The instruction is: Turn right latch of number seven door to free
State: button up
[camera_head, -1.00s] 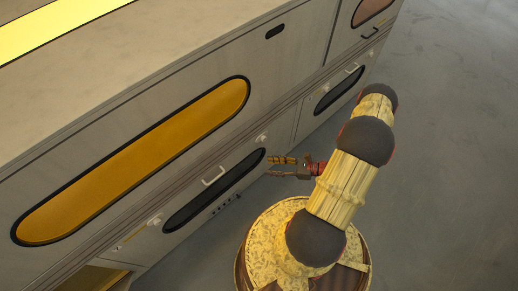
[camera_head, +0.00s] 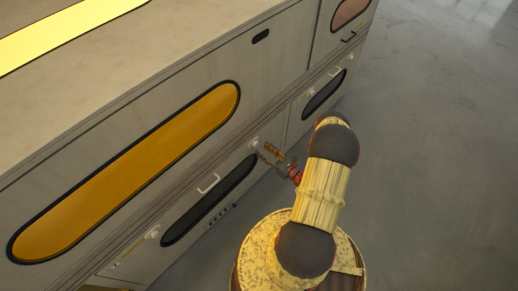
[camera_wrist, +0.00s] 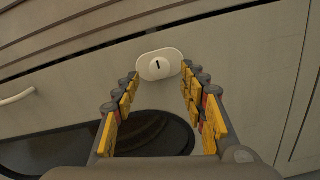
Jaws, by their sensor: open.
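The right latch (camera_wrist: 158,65) is a pale oval plate with a round knob and a dark mark that stands about upright, in the wrist view. It sits on the door (camera_wrist: 85,85) above the dark oval window (camera_wrist: 150,132). My gripper (camera_wrist: 156,78) is open, its yellow-padded fingers on either side just below the latch, with nothing between them. In the head view my gripper (camera_head: 264,150) is at the upper right of the lower door, and it largely hides the latch there. I cannot tell whether the fingers touch the latch.
A pale bar handle (camera_head: 208,184) is on the door left of my gripper, and another latch (camera_head: 153,235) is farther left. A large amber window (camera_head: 125,175) lies above. A second lower door with a dark window (camera_head: 323,95) is to the right. Open floor (camera_head: 430,150) is at right.

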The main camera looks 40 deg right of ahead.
aim_at(257, 145)
jog(key=shift+w+a+b, duration=0.1)
jog(key=shift+w+b, duration=0.25)
jog(key=shift+w, duration=1.4)
jog(key=shift+c, duration=0.6)
grip_shut()
